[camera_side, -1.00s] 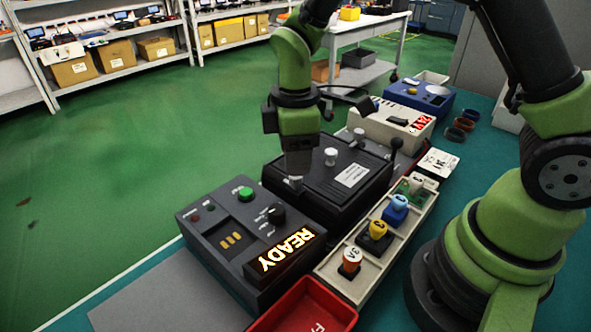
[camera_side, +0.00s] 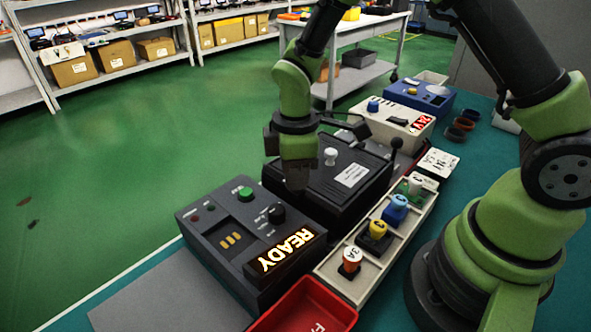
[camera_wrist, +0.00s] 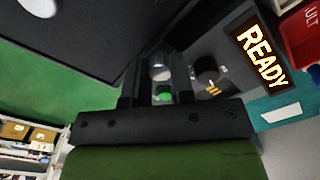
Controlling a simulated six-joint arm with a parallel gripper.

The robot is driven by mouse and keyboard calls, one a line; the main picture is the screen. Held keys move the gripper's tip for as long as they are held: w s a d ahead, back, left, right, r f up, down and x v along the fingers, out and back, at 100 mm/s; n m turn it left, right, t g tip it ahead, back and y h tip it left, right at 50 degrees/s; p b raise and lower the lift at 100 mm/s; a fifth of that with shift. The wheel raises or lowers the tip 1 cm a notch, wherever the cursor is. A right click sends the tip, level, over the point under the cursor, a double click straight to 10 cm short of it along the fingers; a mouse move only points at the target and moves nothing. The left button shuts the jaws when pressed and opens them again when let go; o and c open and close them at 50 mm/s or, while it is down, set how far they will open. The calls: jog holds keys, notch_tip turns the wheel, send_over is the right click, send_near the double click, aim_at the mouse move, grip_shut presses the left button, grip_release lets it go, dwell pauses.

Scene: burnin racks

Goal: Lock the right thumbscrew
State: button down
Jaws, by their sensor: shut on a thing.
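The black box (camera_side: 325,205) with a lid stands in the middle of the bench. My gripper (camera_side: 296,186) points down at its near left corner in the side view. In the wrist view my gripper (camera_wrist: 160,68) is shut on a small silvery thumbscrew (camera_wrist: 160,73) at the box's edge. The fingers hide most of the thumbscrew, so I cannot tell whether it is locked. A pale upright knob (camera_side: 330,157) stands on the lid, apart from my gripper. The other thumbscrew is not clearly visible now.
A grey test unit (camera_side: 215,245) with a lit READY display (camera_side: 286,250), green button and black knob adjoins the box. A cream tray (camera_side: 345,280) of numbered parts lies to the right. A red bin (camera_side: 310,308) is in front. A black-knobbed lever (camera_side: 396,145) stands behind.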

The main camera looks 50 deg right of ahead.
jog(key=m, duration=0.4)
jog(key=shift+m, duration=0.3)
jog(key=m, duration=0.4)
jog(key=shift+m, duration=0.3)
jog(key=m, duration=0.4)
jog(key=shift+m, duration=2.3)
jog(key=c, duration=1)
grip_release()
